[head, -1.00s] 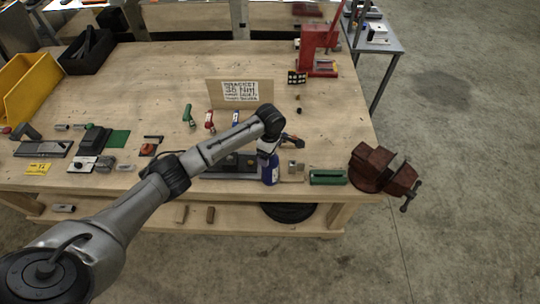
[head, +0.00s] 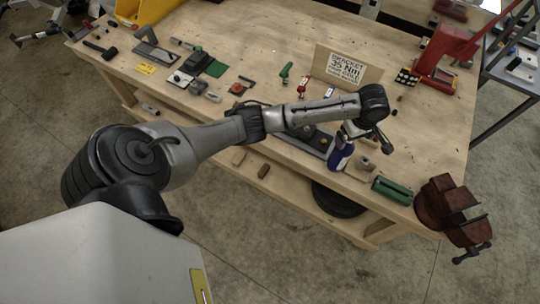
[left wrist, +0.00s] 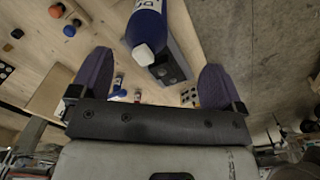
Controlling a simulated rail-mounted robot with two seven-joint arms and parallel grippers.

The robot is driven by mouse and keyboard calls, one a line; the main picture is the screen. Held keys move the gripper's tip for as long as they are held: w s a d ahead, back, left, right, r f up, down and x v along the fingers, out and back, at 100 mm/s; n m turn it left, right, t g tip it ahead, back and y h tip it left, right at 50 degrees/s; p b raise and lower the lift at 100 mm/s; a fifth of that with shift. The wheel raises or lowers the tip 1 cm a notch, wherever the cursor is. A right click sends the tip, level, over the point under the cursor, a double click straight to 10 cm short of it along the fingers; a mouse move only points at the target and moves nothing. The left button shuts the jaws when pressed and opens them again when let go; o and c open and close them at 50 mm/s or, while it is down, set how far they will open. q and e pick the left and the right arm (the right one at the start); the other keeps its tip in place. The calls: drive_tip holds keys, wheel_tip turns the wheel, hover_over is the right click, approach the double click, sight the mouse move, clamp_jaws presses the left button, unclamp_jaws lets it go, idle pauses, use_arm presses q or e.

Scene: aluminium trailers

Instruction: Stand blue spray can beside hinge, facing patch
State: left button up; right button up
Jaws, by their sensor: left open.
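The blue spray can (head: 340,155) stands at the front edge of the workbench, below my left wrist in the head view. In the left wrist view the can (left wrist: 147,24) shows at the top, blue with white lettering and a pale end. My left gripper (left wrist: 158,60) is open, its two purple-grey fingers apart with the can's pale end showing between their tips. In the head view the left gripper (head: 368,128) is close above and right of the can, partly hidden by my wrist. I cannot tell for sure which part is the hinge or the patch. My right gripper is not in view.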

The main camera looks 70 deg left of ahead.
use_arm(q)
drive_tip(key=s+d+f+m+t+h, duration=0.1)
drive_tip(key=s+d+f+m, duration=0.4)
drive_tip(key=s, duration=0.2)
drive_tip(key=s+d+f+m, duration=0.5)
drive_tip(key=s+d, duration=0.1)
drive_tip(key=s, duration=0.2)
drive_tip(key=s+r+m+t, duration=0.2)
drive_tip(key=s+m, duration=0.7)
drive_tip(key=s, duration=0.9)
drive_tip(key=shift+s+r+m+y, duration=0.2)
drive_tip(key=shift+r+m+y, duration=0.2)
drive_tip(key=shift+r, duration=0.1)
